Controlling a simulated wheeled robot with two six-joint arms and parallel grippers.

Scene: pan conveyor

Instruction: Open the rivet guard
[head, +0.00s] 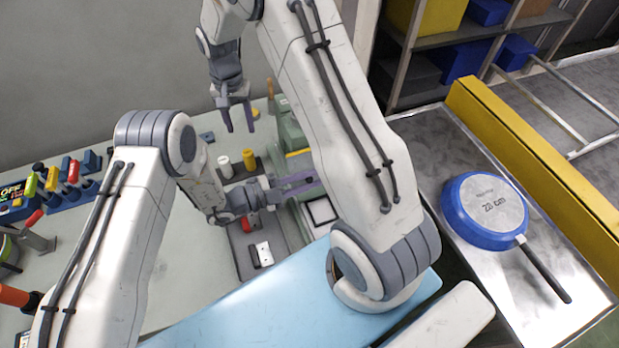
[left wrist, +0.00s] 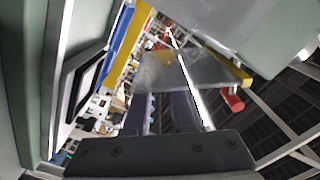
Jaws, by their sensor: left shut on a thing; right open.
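The green machine (head: 291,132) stands behind my right arm, which hides much of it. In the left wrist view a clear grey panel with a yellow edge, seemingly the rivet guard (left wrist: 205,68), lies at my left fingertips. My left gripper (head: 304,183) reaches right to the machine's front. Its fingers also show in the left wrist view (left wrist: 165,112), shut on what seems to be the guard; the exact contact is unclear. My right gripper (head: 238,126) is open and empty, fingers pointing down, left of the machine.
A blue pan (head: 487,208) lies on the metal conveyor (head: 447,145) beside a yellow rail (head: 540,150). A dark tray (head: 242,250) with small parts sits below my left gripper. A row of coloured handles (head: 50,180) stands far left. Shelves (head: 412,85) stand at the back.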

